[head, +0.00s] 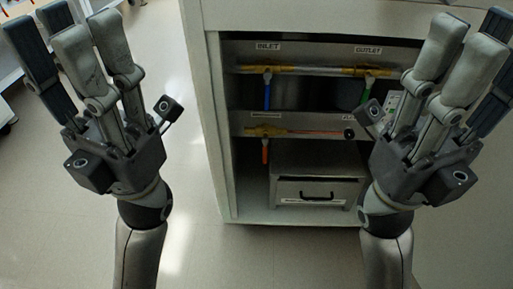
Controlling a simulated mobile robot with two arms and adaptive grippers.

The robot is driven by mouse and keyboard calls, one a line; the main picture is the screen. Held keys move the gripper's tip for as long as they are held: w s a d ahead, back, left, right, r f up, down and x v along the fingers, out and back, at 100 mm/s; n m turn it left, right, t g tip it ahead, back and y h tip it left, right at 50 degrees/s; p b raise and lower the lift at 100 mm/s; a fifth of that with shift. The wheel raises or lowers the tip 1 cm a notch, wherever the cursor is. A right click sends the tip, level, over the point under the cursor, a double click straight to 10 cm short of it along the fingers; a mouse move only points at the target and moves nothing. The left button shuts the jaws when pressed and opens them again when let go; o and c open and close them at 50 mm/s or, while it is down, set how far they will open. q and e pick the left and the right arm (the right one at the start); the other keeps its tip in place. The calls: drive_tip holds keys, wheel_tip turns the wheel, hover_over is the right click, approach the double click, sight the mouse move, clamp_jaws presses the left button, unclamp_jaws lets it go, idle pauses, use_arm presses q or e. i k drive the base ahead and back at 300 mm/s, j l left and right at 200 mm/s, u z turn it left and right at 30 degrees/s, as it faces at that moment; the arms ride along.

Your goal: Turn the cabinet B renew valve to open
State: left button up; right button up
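An open cabinet (214,130) holds two pipe rows. On the upper row, a blue-handled valve (267,92) hangs under an INLET label, and a green-handled valve (367,88) hangs under an OUTLET label. On the lower row, an orange-red-handled valve (265,150) hangs down under a label too small to read. No legible label says renew or cabinet B. My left gripper (75,45) is open and empty, left of the cabinet. My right gripper (468,50) is open and empty, in front of the cabinet's right side, hiding part of it.
A grey metal box (318,160) with a black handle stands on the cabinet floor below the lower pipe. A black knob (349,133) ends the lower row's red rod. Pale floor (190,235) is clear in front and left. Other furniture stands at the far left.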

sight(265, 139)
drive_tip(key=i+l+u, duration=0.1)
drive_tip(key=l+u, duration=0.15)
drive_tip(key=u, duration=0.15)
drive_tip(key=i+l+u, duration=0.1)
drive_tip(key=l+u, duration=0.5)
drive_tip(key=u, duration=0.15)
